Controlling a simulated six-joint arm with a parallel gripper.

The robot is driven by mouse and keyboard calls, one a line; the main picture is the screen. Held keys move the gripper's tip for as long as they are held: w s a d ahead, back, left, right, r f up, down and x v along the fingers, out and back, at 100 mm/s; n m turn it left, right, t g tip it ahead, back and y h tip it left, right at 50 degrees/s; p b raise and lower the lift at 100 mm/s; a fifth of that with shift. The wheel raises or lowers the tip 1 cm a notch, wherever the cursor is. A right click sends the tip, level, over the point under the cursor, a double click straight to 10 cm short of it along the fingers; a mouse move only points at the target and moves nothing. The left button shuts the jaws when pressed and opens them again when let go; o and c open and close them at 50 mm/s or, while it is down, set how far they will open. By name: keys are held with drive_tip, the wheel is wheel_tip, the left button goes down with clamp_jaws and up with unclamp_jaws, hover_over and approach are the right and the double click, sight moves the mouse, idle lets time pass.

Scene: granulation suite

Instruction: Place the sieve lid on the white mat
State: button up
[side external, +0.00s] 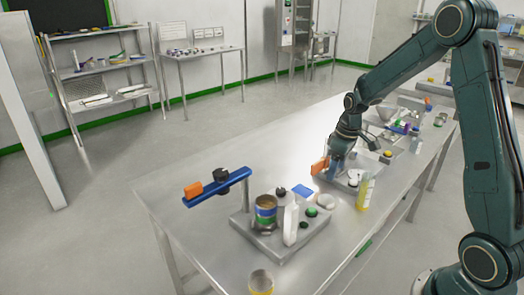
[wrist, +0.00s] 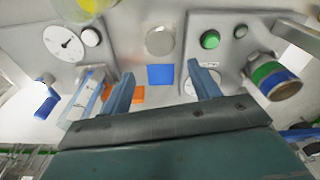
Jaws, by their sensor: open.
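A pale round disc, which looks like the sieve lid (side external: 326,201), lies on the metal table between two instrument stations. It also shows at the top middle of the wrist view (wrist: 160,40). A small flat blue square (side external: 302,191) lies beside it and also shows in the wrist view (wrist: 160,75). I cannot make out a white mat in either view. My gripper (side external: 335,172) is above the table near the farther station, apart from the disc. In the wrist view my gripper (wrist: 161,78) has its fingers spread, with nothing held between them.
The nearer station has a banded tin (side external: 265,212), a white bottle (side external: 291,222) and a blue arm with an orange end (side external: 216,188) overhanging the table. The table's left part is bare.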

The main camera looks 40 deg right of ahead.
drive_tip(key=shift+r, duration=0.1)
drive_tip(key=s+a+r+m+t, duration=0.1)
drive_tip(key=s+a+r+t, duration=0.2)
drive_tip(key=s+a+r, duration=1.3)
drive_tip(key=s+a+r+m+t, duration=0.1)
drive_tip(key=s+r, duration=0.1)
drive_tip(key=s, duration=0.4)
drive_tip(key=shift+a, duration=0.4)
